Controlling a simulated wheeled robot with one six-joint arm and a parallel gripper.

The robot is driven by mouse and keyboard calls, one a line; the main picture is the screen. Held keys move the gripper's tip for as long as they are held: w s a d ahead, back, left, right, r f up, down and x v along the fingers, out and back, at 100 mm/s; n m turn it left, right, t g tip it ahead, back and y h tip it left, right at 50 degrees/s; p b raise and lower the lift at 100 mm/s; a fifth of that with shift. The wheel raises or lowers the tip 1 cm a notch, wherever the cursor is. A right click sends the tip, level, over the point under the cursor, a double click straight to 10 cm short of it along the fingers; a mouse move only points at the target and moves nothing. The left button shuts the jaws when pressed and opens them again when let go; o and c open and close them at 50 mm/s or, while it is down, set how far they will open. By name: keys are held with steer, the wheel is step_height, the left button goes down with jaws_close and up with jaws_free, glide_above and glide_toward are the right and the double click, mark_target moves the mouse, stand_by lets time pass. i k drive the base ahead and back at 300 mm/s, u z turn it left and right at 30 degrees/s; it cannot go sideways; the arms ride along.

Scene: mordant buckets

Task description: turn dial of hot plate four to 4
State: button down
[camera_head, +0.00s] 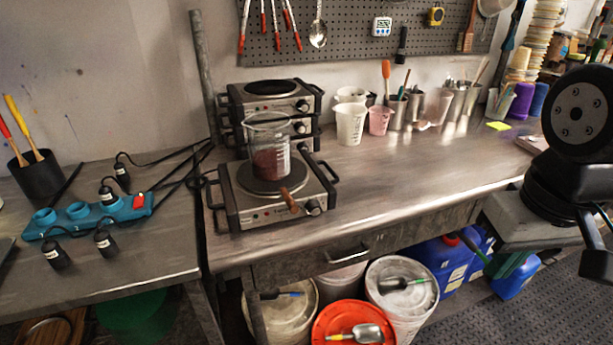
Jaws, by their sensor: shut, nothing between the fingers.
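One hot plate (240,212) stands at the front of the metal bench, with a glass beaker (268,150) of dark red liquid on its round burner. Its dial (313,207) is at the right of its front face; I cannot read its setting. More hot plates are stacked behind it, partly hidden by the beaker. The top one (262,108) has a dial (302,106), and another dial (299,127) shows below it. I cannot make out which plate is number four. My arm is at the right edge, and my gripper is not in view.
A brown wooden handle (290,201) juts over the front plate's edge near its dial. Cups and tool pots (351,122) stand at the back. A blue power strip (90,216) with labelled plugs lies on the left table. The bench right of the plate is clear.

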mark_target(313, 208)
steer(key=z, duration=0.1)
steer(key=k, duration=0.5)
steer(key=u, duration=0.65)
steer(key=i, duration=0.95)
steer(key=z, duration=1.2)
steer(key=k, duration=1.1)
steer(key=u, duration=0.6)
